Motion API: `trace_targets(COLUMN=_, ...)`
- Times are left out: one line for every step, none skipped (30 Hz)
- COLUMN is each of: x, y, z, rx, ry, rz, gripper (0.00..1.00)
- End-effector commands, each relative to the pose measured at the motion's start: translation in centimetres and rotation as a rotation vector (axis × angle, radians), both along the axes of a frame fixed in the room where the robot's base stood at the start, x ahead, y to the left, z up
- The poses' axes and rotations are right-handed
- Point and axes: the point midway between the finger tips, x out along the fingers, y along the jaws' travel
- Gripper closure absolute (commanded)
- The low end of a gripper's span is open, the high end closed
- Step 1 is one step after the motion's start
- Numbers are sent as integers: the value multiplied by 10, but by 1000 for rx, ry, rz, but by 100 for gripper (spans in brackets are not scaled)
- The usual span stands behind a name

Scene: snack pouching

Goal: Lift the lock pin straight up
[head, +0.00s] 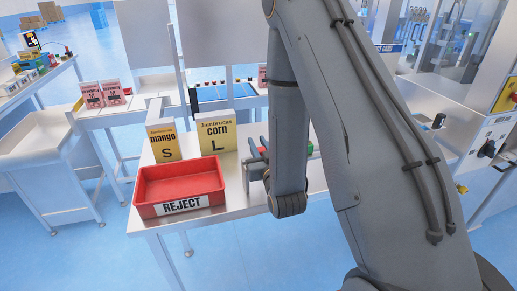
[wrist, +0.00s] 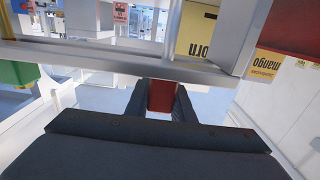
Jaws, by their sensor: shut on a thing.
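My gripper (wrist: 162,103) is shut on a red block-like piece, the head of the lock pin (wrist: 162,95), with one dark finger on each side of it. The pin's lower part is hidden, so I cannot tell how deep it sits. A pale metal bar (wrist: 110,62) of a fixture runs across the wrist view just beyond the fingers.
A red REJECT bin (head: 180,186) stands on the table's front left. Behind it stand yellow mango (head: 163,143) and corn (head: 216,132) pouches or cards. A green part (wrist: 20,74) is at the left of the wrist view. Control cabinets stand at the right.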

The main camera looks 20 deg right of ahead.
Motion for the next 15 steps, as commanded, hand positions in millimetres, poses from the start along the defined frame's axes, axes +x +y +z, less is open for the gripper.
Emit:
trace_targets(x=0, y=0, z=2, rx=0, ry=-2, rz=0, gripper=100)
trace_targets(x=0, y=0, z=4, rx=0, ry=-2, rz=0, gripper=100)
trace_targets(x=0, y=0, z=6, rx=0, ry=-2, rz=0, gripper=100)
trace_targets(x=1, y=0, z=8, rx=0, ry=-2, rz=0, gripper=100)
trace_targets(x=0, y=0, z=10, rx=0, ry=-2, rz=0, gripper=100)
trace_targets(x=0, y=0, z=13, rx=0, ry=-2, rz=0, gripper=100)
trace_targets(x=0, y=0, z=16, rx=0, ry=-3, rz=0, gripper=100)
trace_targets(x=0, y=0, z=19, rx=0, ry=-4, rz=0, gripper=100)
trace_targets(x=0, y=0, z=22, rx=0, ry=-3, rz=0, gripper=100)
trace_targets(x=0, y=0, z=25, rx=0, ry=-3, rz=0, gripper=100)
trace_targets(x=0, y=0, z=28, rx=0, ry=-3, rz=0, gripper=100)
trace_targets(x=0, y=0, z=33, rx=0, ry=-4, rz=0, gripper=100)
trace_targets(x=0, y=0, z=35, rx=0, ry=-4, rz=0, gripper=100)
trace_targets(x=0, y=0, z=38, rx=0, ry=-3, rz=0, gripper=100)
trace_targets(x=1, y=0, z=43, rx=0, ry=-4, rz=0, gripper=100)
